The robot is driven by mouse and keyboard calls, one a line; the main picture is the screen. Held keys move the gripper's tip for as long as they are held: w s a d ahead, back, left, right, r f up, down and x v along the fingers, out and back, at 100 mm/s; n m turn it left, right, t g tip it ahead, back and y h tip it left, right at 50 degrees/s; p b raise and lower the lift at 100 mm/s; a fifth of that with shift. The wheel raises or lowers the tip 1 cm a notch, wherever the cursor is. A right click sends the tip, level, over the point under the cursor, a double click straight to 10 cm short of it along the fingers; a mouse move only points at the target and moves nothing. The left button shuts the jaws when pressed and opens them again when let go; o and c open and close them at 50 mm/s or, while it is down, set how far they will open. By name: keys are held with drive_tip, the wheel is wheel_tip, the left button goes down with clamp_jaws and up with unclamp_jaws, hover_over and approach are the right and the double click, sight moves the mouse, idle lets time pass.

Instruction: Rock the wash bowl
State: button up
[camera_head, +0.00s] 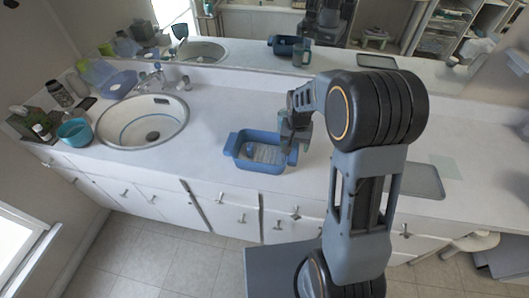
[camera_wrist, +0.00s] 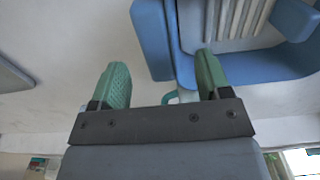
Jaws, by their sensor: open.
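The wash bowl, taken to be the blue rectangular tub (camera_head: 256,166) with end handles, sits upright on the white counter in the head view. Its inside shows a pale ribbed area. In the wrist view, part of the tub (camera_wrist: 154,42) fills the top right, beyond the fingers. My gripper (camera_head: 291,146) is at the tub's right end and covers part of it in the head view. Contact with the tub cannot be told.
A round sink (camera_head: 142,122) lies left of the tub, with a teal bowl (camera_head: 75,133) and bottles farther left. A teal curved piece (camera_wrist: 168,98) shows between the fingers, partly hidden. A grey tray (camera_head: 418,181) lies right of my arm. A mirror runs behind the counter.

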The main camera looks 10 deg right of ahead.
drive_tip(key=shift+r+p, duration=1.3)
drive_tip(key=shift+r, duration=0.65)
wheel_tip(320, 180, up, 14)
drive_tip(key=shift+b, duration=0.45)
drive_tip(key=s+f+n+t, duration=0.1)
drive_tip(key=s+n+t, duration=0.2)
drive_tip(key=s, duration=1.4)
drive_tip(key=shift+f+n+t, duration=0.2)
drive_tip(key=shift+n+t, duration=0.1)
drive_tip(key=shift+t, duration=0.3)
